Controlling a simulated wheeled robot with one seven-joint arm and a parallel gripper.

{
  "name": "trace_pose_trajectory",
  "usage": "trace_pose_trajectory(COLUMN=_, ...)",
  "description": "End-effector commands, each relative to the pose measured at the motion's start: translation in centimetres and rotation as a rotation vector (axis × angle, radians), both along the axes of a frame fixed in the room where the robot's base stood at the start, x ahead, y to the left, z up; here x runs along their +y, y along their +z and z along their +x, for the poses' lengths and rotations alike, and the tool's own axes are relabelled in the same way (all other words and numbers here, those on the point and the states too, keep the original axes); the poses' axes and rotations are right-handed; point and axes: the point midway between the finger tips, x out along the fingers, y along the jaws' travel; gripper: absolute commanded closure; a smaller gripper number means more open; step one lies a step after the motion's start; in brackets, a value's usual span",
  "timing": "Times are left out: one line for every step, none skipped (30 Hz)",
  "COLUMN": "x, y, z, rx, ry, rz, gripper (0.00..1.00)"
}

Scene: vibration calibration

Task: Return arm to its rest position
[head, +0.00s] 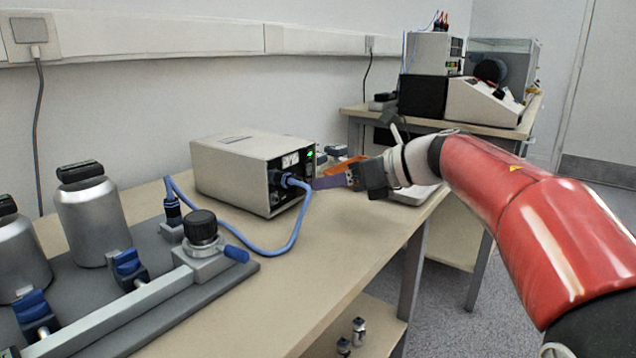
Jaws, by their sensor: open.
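My red arm (500,190) reaches in from the right in the head view. My gripper (330,174) is at its far end, over the table and beside the front right corner of a beige instrument box (238,163). One finger looks orange and the other purple; the fingers are apart, with nothing seen between them. They overlap the box's front panel in the picture, and I cannot tell whether they touch it. A green light shows on the panel.
A blue cable (285,248) loops from the box to a grey plate (215,280) with metal cylinders (92,218) and a black-knobbed fixture (202,228). The wooden table (345,240) is bare at front right. A second bench (450,124) with instruments stands behind.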

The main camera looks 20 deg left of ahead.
Motion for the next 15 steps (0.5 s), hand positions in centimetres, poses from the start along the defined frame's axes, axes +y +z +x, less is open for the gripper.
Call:
trace_pose_trajectory(x=-0.53, y=0.22, z=-0.10, rx=0.000, ry=-0.001, rz=0.000, gripper=0.45)
trace_pose_trajectory(x=-0.76, y=0.30, z=-0.16, rx=0.000, ry=-0.001, rz=0.000, gripper=0.45)
trace_pose_trajectory(x=-1.00, y=0.38, z=-0.24, rx=0.000, ry=0.000, rz=-0.001, gripper=0.45)
trace_pose_trajectory(x=-1.14, y=0.43, z=-0.28, rx=0.000, ry=0.000, rz=-0.001, gripper=0.45)
trace_pose_trajectory(x=-1.23, y=0.45, z=-0.30, rx=0.000, ry=0.000, rz=-0.001, gripper=0.45)
trace_pose_trajectory(x=-1.29, y=0.47, z=-0.32, rx=0.000, ry=0.000, rz=-0.001, gripper=0.45)
trace_pose_trajectory(x=-1.32, y=0.47, z=-0.32, rx=0.000, ry=0.000, rz=-0.001, gripper=0.45)
trace_pose_trajectory(x=-1.32, y=0.47, z=-0.32, rx=0.000, ry=0.000, rz=-0.001, gripper=0.45)
trace_pose_trajectory(x=-1.30, y=0.46, z=-0.32, rx=0.000, ry=0.000, rz=-0.001, gripper=0.45)
trace_pose_trajectory(x=-1.31, y=0.45, z=-0.32, rx=0.000, ry=0.000, rz=-0.001, gripper=0.45)
trace_pose_trajectory(x=-1.30, y=0.46, z=-0.32, rx=0.000, ry=0.000, rz=-0.001, gripper=0.45)
trace_pose_trajectory(x=-1.29, y=0.46, z=-0.32, rx=0.000, ry=0.000, rz=-0.001, gripper=0.45)
trace_pose_trajectory(x=-1.29, y=0.47, z=-0.32, rx=0.000, ry=0.000, rz=0.000, gripper=0.45)
trace_pose_trajectory(x=-1.32, y=0.57, z=-0.30, rx=0.001, ry=-0.003, rz=0.003, gripper=0.45)
trace_pose_trajectory(x=-1.42, y=0.92, z=-0.25, rx=0.006, ry=-0.018, rz=0.016, gripper=0.45)
